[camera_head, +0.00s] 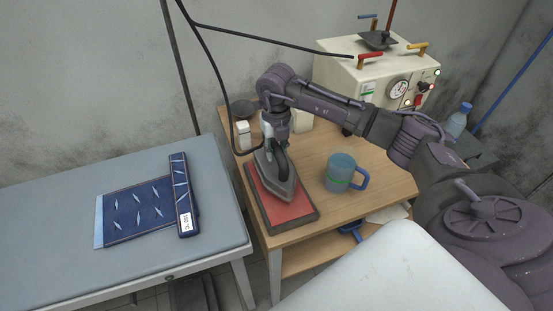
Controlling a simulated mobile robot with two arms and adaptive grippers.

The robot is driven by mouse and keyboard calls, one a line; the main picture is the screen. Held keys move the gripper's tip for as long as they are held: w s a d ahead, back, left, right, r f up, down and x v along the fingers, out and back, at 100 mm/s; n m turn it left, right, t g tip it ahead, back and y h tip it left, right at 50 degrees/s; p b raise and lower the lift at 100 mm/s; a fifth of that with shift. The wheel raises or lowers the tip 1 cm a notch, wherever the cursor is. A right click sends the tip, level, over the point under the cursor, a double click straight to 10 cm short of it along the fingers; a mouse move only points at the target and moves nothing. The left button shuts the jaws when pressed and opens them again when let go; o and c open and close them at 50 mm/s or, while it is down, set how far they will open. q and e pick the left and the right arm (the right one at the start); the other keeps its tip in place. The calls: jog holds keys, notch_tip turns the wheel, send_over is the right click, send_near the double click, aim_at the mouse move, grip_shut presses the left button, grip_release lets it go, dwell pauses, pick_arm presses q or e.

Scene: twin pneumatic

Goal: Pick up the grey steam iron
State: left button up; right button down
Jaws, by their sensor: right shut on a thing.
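The grey steam iron (275,180) is on the red pad (283,212) on the wooden table, its tip pointing toward the front. Its dark handle is partly covered. My right gripper (279,148) reaches down from above onto the rear of the iron and is shut on it. The fingertips are mostly hidden by the iron and the arm. I cannot tell whether the iron's sole touches the pad. My left gripper is out of view.
A blue-grey mug (340,171) stands right of the iron. A cream boiler box (360,85) with gauge and valves stands behind. A black hose hangs near the iron. Folded denim (140,212) lies on the grey ironing table (60,238) at left. A water bottle (458,121) is far right.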

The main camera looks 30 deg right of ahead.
jog(key=s+a+r+b, duration=0.3)
jog(key=s+r, duration=0.4)
jog(key=s, duration=0.3)
jog(key=shift+s+a+r, duration=0.3)
jog(key=shift+a+r, duration=0.1)
jog(key=shift+a, duration=0.4)
jog(key=c, duration=1.6)
grip_release()
grip_shut()
jog(key=shift+f, duration=0.1)
